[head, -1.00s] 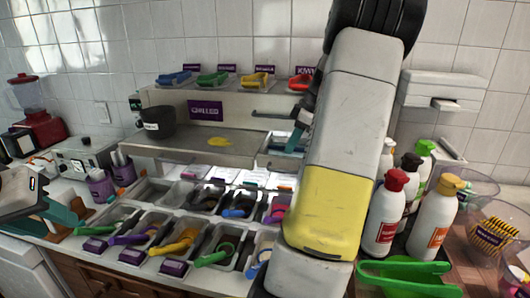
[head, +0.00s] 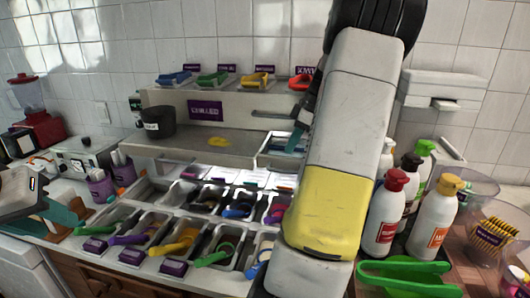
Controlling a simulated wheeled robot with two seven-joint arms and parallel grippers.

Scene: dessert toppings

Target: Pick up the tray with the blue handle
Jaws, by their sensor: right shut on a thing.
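A white-rimmed tray (head: 268,152) sits at the right end of the grey shelf unit, with a blue-teal part at its right. My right gripper (head: 298,138) is at that part and is shut on the tray; my own arm covers the fingers' right side. Another small tray with a blue handle (head: 174,77) stands at the left of the top shelf. My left gripper (head: 25,190) is at the left edge, far from both trays; its fingertips cannot be made out.
Bins with coloured-handled scoops (head: 175,243) fill the counter front. Sauce bottles (head: 385,215) and a green-handled object (head: 405,272) stand right of my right arm. A dark cup (head: 158,121) stands on the grey shelf, whose middle is mostly clear.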

